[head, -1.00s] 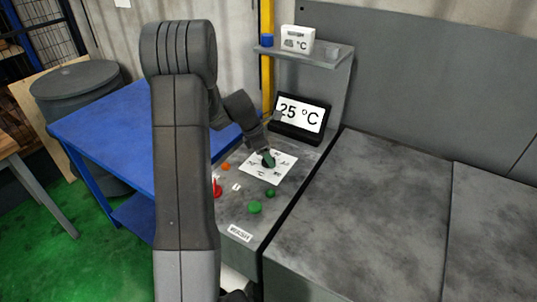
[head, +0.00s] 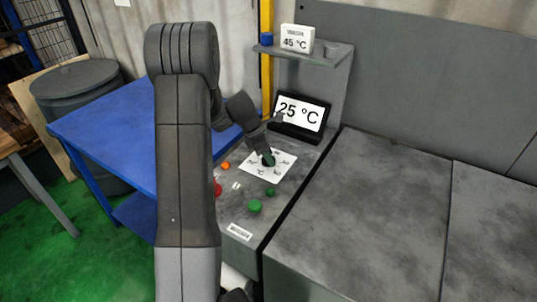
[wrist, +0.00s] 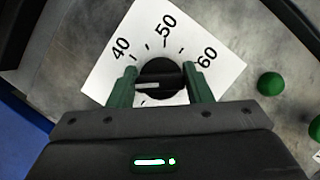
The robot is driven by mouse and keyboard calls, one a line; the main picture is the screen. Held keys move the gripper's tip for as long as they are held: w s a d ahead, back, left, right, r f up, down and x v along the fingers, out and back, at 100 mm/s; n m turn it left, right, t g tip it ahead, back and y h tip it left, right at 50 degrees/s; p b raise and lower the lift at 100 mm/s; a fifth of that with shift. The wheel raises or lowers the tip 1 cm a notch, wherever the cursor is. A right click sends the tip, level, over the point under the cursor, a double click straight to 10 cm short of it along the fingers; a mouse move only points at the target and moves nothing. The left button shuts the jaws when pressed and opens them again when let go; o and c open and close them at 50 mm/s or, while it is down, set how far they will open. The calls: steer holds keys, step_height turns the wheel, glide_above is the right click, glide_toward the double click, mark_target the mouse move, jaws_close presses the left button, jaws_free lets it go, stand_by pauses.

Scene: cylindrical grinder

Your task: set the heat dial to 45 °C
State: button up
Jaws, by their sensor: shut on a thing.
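The black heat dial (wrist: 160,78) sits on a white scale card (wrist: 108,72) marked 40, 50 and 60 in the wrist view. My gripper (wrist: 161,76) has its two green fingers closed on opposite sides of the dial. A short pale mark shows on the dial between the fingers; its exact pointing is hard to tell. The lower part of the card is hidden by my gripper. In the head view my gripper (head: 268,160) is over the card (head: 284,163). The display (head: 301,114) behind it reads 25 °C.
A small white sign (head: 297,38) on the shelf (head: 300,53) reads 45 °C. Green buttons (head: 255,206), an orange button (head: 226,166) and a red control (head: 217,187) are near the card. A blue table (head: 110,128) stands left.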

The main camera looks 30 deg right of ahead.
steer(key=m+g, duration=0.1)
steer(key=m, duration=0.2)
steer(key=shift+m+y+p, duration=0.3)
steer(key=m+g+y, duration=0.1)
steer(key=m, duration=0.2)
steer(key=shift+m, duration=0.4)
steer(key=m+y, duration=0.1)
steer(key=m, duration=0.2)
steer(key=m+y+p, duration=0.1)
steer(key=m, duration=0.2)
steer(key=shift+g+y, duration=0.3)
steer(key=shift+m, duration=0.4)
steer(key=o, duration=0.9)
steer(key=shift+o, duration=0.2)
